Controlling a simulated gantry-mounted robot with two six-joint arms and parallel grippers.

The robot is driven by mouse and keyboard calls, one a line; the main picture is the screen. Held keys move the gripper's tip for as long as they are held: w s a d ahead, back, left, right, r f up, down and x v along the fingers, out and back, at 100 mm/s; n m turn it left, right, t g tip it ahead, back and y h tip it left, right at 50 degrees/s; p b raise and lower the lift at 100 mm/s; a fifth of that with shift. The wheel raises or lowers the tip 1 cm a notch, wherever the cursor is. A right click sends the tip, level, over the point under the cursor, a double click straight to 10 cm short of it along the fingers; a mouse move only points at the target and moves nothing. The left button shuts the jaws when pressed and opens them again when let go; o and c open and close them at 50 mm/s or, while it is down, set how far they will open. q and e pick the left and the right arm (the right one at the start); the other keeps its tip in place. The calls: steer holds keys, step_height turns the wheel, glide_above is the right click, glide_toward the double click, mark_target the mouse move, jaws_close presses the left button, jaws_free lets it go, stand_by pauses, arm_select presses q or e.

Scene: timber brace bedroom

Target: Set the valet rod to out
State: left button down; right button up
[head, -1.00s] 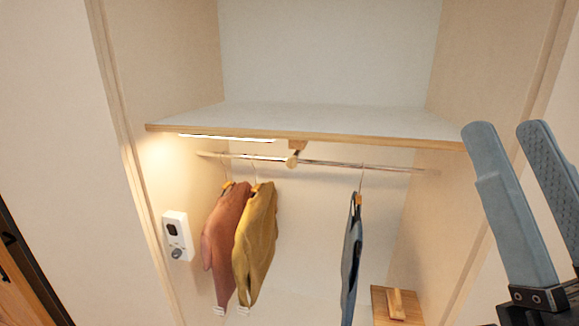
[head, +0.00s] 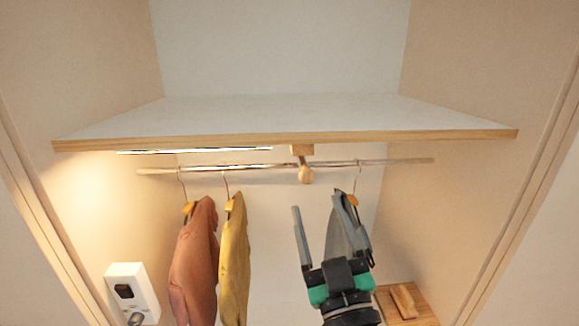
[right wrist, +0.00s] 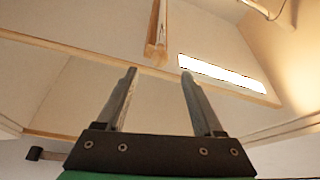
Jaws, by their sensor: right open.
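The valet rod (head: 305,174) shows as a round wooden knob under the front middle of the shelf, close below a small wooden block. Its end faces me, so its length is hard to judge. In the right wrist view a wooden bar (right wrist: 157,38), likely the rod or its mount, runs along the shelf's underside beyond the fingertips. My right gripper (head: 316,209) is open and empty, pointing up, below and slightly right of the knob and apart from it. Both its fingers show in the right wrist view (right wrist: 158,72). My left gripper is out of view.
The shelf (head: 285,137) spans the closet, with a lit strip (head: 195,150) beneath. A metal rail (head: 260,165) carries a rust garment (head: 194,260), a mustard garment (head: 235,260) and a grey-blue garment (head: 361,240) close to my right gripper. A white wall unit (head: 132,285) is lower left.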

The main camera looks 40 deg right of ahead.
mark_target(304, 166)
steer(key=p+x, duration=0.1)
steer(key=x, duration=0.9)
steer(key=shift+r, duration=0.15)
steer(key=shift+w+d+r+p, duration=0.1)
steer(key=shift+w+d+p, duration=0.1)
steer(key=shift+w+p, duration=0.15)
jaws_close()
stand_by(0.6)
